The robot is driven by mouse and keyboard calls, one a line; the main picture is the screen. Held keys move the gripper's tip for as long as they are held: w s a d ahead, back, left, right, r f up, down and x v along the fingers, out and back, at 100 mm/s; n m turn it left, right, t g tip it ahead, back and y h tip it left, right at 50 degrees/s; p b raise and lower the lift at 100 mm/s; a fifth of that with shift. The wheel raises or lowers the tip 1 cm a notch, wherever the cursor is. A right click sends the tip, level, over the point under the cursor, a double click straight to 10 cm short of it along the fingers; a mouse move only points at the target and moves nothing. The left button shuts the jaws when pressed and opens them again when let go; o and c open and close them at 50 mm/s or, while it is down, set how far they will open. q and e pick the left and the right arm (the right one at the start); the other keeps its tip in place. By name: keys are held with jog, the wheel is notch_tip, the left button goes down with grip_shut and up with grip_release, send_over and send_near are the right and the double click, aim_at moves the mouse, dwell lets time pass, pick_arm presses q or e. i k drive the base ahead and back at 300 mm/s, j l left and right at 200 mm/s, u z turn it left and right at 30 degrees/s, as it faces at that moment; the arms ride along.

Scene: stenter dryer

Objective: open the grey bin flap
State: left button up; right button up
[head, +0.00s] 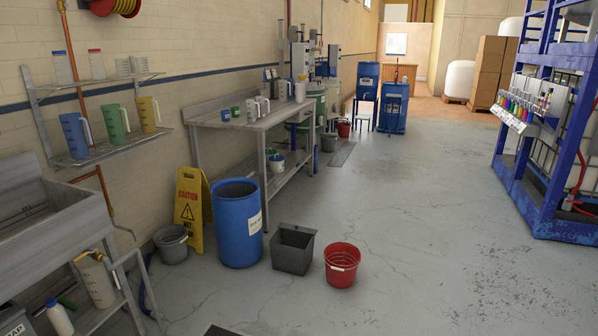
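A dark grey square bin (292,252) stands on the floor between the blue drum and the red bucket. Its top looks open, and I cannot make out a flap on it. A round grey bucket (172,246) stands by the wall at the left, beside the yellow sign. Neither of my grippers shows in the head view.
A blue drum (238,225), a yellow caution sign (190,212) and a red bucket (341,267) stand near the bin. A steel bench (262,122) and sink (45,215) line the left wall. A blue rack (520,175) stands right. The middle floor is clear.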

aim_at(300, 229)
jog(key=i, duration=2.35)
